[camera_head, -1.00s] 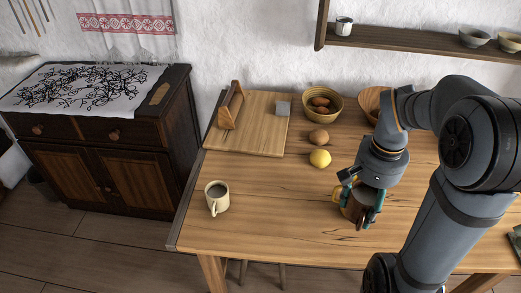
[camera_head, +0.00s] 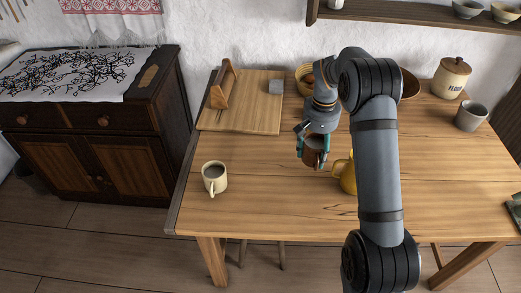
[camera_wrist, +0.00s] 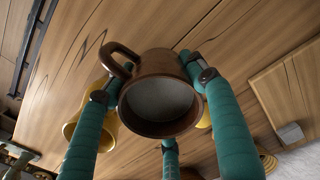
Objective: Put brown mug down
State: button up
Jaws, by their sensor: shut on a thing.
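The brown mug (camera_head: 314,148) is held in my gripper (camera_head: 312,154), over the middle of the wooden table (camera_head: 265,205). In the wrist view the mug (camera_wrist: 143,68) sits between my teal fingers, its open mouth facing the camera and its handle pointing to the upper left. My gripper (camera_wrist: 155,95) is shut around its sides. In the head view fingers partly hide the mug. I cannot tell for sure whether its base touches the table.
A yellow jug (camera_head: 345,176) stands just right of the mug, partly behind my arm. A cream mug (camera_head: 214,178) stands at left. A cutting board (camera_head: 255,110), flour jar (camera_head: 450,78) and grey cup (camera_head: 470,116) stand farther back. The table's front left is clear.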

jog(key=p, duration=0.2)
send_over(278, 187)
notch_tip(278, 187, down, 6)
jog(key=shift+d+f, duration=0.1)
jog(key=shift+f, duration=0.1)
jog(key=shift+s+f, duration=0.1)
jog(key=shift+f, duration=0.4)
jog(key=shift+f+p, duration=0.3)
jog(key=shift+f, duration=1.3)
jog(key=shift+f, duration=0.15)
jog(key=o, duration=1.4)
